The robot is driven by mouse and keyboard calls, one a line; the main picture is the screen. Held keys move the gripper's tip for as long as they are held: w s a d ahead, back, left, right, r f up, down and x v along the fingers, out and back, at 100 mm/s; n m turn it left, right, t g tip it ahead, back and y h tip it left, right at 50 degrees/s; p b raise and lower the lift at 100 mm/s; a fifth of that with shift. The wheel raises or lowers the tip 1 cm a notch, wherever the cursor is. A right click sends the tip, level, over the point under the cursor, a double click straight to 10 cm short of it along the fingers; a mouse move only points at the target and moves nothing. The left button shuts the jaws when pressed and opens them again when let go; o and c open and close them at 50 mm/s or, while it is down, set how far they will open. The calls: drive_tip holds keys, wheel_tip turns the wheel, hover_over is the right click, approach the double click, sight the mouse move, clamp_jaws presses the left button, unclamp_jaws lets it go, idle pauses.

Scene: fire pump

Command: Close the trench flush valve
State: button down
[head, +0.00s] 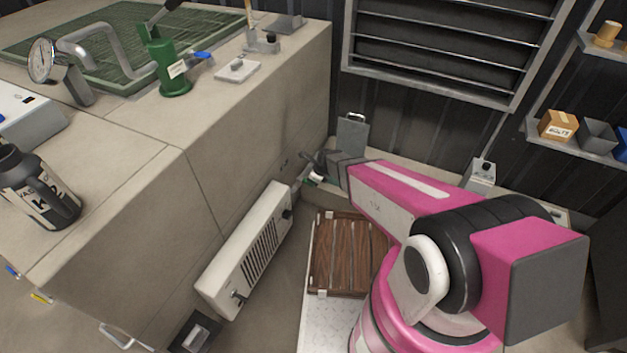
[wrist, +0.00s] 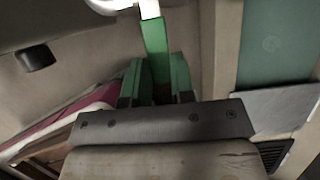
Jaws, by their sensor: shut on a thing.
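My gripper (head: 317,164) reaches down beside the side wall of the concrete block. It is shut on a narrow green handle, the trench flush valve's lever by its look. In the wrist view the green handle (wrist: 156,45) stands up from between my fingers (wrist: 157,85). A pale, shiny fitting (wrist: 125,4) shows at its upper end, cut by the frame. In the head view a small white and green part (head: 315,177) shows just under my fingertips, close to the wall. The rest of the valve is hidden or too small to tell, including the lever's exact angle.
A white louvred heater (head: 247,250) stands against the block, left of and below my gripper. A wooden slatted crate (head: 338,255) lies below my forearm. A grey panel with a handle (head: 352,135) stands behind my wrist. Shelves with boxes (head: 558,126) are at right.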

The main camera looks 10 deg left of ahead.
idle(0.4)
drive_tip(key=c, duration=1)
unclamp_jaws()
drive_tip(key=shift+o, duration=0.2)
drive_tip(key=v, duration=1)
drive_tip(key=shift+s+d+r, duration=0.15)
drive_tip(key=shift+r, duration=0.15)
drive_tip(key=s+d+r+n+h, duration=0.1)
drive_tip(key=s+d+r+n, duration=0.1)
drive_tip(key=d+r+n, duration=0.3)
drive_tip(key=s+d+r+n+g+h, duration=0.1)
drive_tip(key=s+d+r+n, duration=0.2)
drive_tip(key=d+n, duration=0.6)
drive_tip(key=s+d+r+n+h, duration=0.2)
drive_tip(key=d+r+n, duration=0.5)
drive_tip(key=d, duration=0.3)
drive_tip(key=shift+s+d+n, duration=0.15)
drive_tip(key=shift+d+n, duration=0.25)
